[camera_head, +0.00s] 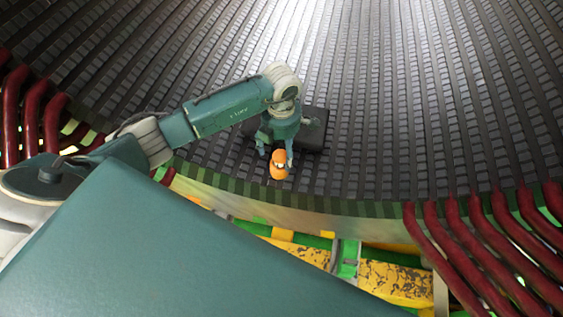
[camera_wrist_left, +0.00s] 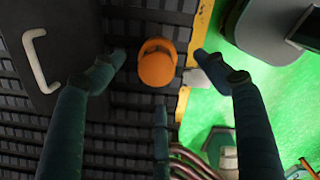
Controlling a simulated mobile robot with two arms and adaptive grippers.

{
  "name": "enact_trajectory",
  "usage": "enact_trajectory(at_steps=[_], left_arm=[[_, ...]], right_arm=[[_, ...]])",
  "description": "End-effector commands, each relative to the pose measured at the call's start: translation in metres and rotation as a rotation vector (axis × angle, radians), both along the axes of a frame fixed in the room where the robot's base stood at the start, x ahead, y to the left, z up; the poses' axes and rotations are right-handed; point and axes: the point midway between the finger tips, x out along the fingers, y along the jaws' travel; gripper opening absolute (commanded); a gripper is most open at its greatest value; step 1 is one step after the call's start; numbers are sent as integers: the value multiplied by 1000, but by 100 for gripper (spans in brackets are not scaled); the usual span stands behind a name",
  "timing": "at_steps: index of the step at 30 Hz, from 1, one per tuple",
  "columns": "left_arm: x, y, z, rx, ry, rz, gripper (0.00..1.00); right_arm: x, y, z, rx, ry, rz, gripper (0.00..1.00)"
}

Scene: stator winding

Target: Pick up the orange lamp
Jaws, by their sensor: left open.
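The orange lamp (camera_head: 279,168) is small and stands on the dark ribbed stator surface near its front edge. It also shows in the left wrist view (camera_wrist_left: 157,68), with a curved handle-like loop on it. My left gripper (camera_head: 275,156) is open right by the lamp. In the left wrist view its fingers (camera_wrist_left: 159,62) are spread, one to the left of the lamp, one to the right and one below it. No finger clearly touches the lamp. My right gripper is not in view.
A dark case (camera_head: 313,132) lies just behind the gripper; its pale handle (camera_wrist_left: 37,62) shows in the wrist view. The stator edge (camera_head: 300,212) drops off close in front of the lamp. Red curved pipes (camera_head: 455,250) stand at the lower right. The ribbed surface farther right is clear.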

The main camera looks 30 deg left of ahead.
Motion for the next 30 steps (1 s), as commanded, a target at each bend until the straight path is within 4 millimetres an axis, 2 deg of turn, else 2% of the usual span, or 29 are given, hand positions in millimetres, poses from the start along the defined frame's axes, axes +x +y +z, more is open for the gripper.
enact_trajectory(at_steps=[1, 6, 13, 21, 30], left_arm=[[-1, -1, -15, -1, 3, 0, 73], [0, 0, -43, -5, 4, 2, 73], [2, 0, -56, -6, 2, 2, 73], [6, 3, -96, -8, 3, 2, 73], [6, 4, -98, -6, 2, 2, 73]], right_arm=[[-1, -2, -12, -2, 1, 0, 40], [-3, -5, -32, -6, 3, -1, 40], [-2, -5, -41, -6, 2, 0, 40], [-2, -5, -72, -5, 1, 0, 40], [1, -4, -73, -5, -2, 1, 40]])
